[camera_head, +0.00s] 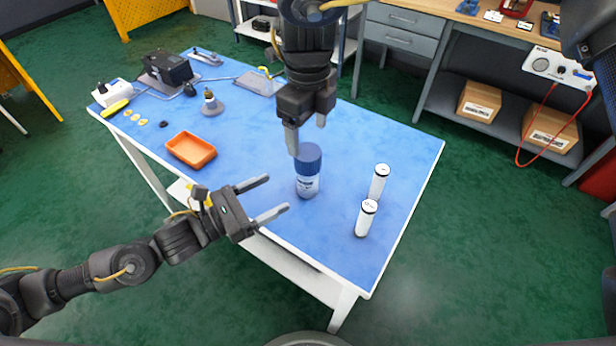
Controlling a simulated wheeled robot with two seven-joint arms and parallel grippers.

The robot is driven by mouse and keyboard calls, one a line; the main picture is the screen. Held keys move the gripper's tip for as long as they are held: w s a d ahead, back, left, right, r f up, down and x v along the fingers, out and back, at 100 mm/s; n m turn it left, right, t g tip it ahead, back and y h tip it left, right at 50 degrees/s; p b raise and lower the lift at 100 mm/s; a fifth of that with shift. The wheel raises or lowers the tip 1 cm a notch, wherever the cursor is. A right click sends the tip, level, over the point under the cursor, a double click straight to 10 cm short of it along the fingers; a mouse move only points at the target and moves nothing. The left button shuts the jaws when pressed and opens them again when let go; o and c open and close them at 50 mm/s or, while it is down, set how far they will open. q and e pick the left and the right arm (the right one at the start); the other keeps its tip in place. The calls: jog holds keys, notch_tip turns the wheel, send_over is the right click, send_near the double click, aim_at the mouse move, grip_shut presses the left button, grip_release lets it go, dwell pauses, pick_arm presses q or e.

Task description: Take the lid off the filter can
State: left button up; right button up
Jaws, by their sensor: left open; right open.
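The filter can (307,186) stands upright on the blue table top, a clear or pale body with a label. Its dark blue lid (308,157) is on top. My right gripper (307,137) comes down from above, open, with its fingertips just above or beside the lid; whether they touch it I cannot tell. My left gripper (278,197) is open and empty, to the left of the can, its fingers pointing toward the can's lower part with a gap between.
Two white cylinders (367,217) (379,181) stand right of the can. An orange tray (191,150) lies to the left. A black device (166,69), a small bottle-like tool (211,102) and a yellow-handled tool (116,107) sit at the table's far left.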

aim_at(298, 179)
pick_arm(q)
jog(key=shift+w+f, duration=0.8)
jog(key=shift+w, duration=0.25)
pick_arm(e)
jog(key=shift+w+f, duration=0.9)
jog(key=shift+w, duration=0.2)
pick_arm(q)
jog(key=shift+d+r, duration=0.2)
jog(key=shift+d, duration=0.3)
pick_arm(e)
jog(key=shift+s+a+r, duration=0.1)
jog(key=shift+s+r, duration=0.1)
jog(key=shift+s, duration=0.2)
pick_arm(q)
jog(key=x, duration=0.8)
jog(key=shift+w+d+r, duration=0.1)
jog(key=shift+w+d, duration=0.05)
jog(key=shift+d, duration=0.25)
jog(key=shift+w+d, duration=0.3)
pick_arm(e)
jog(key=shift+w, duration=0.1)
